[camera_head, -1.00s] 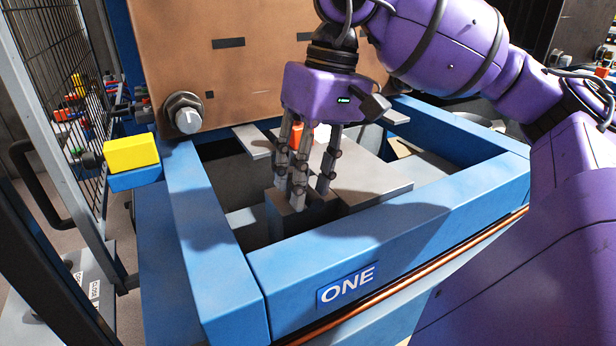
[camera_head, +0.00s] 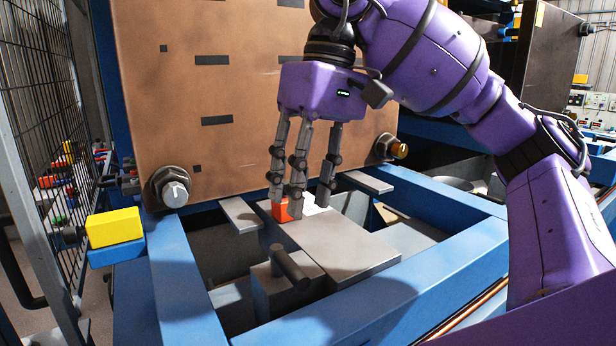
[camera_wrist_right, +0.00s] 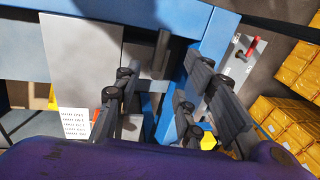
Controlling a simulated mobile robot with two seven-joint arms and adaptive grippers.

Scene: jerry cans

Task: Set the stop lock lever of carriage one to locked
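A dark grey rod (camera_head: 290,268), which looks like the stop lock lever, sits on top of a grey block (camera_head: 272,295) inside the blue carriage frame (camera_head: 185,285). It slants towards the front right. What looks like the same rod shows in the right wrist view (camera_wrist_right: 161,52). My right gripper (camera_head: 302,206) is above and behind the rod, apart from it. Its fingers are spread and empty; the gap also shows in the right wrist view (camera_wrist_right: 165,78). An orange-red block (camera_head: 281,210) and a white label (camera_head: 309,204) are partly hidden behind the fingers. My left gripper is not in view.
A grey plate (camera_head: 350,255) lies beside the rod's block. A large brown panel (camera_head: 220,90) stands behind, with a bolt (camera_head: 172,187) at its lower left. A yellow block (camera_head: 114,227) sits at the left edge. A mesh fence (camera_head: 40,110) stands farther left.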

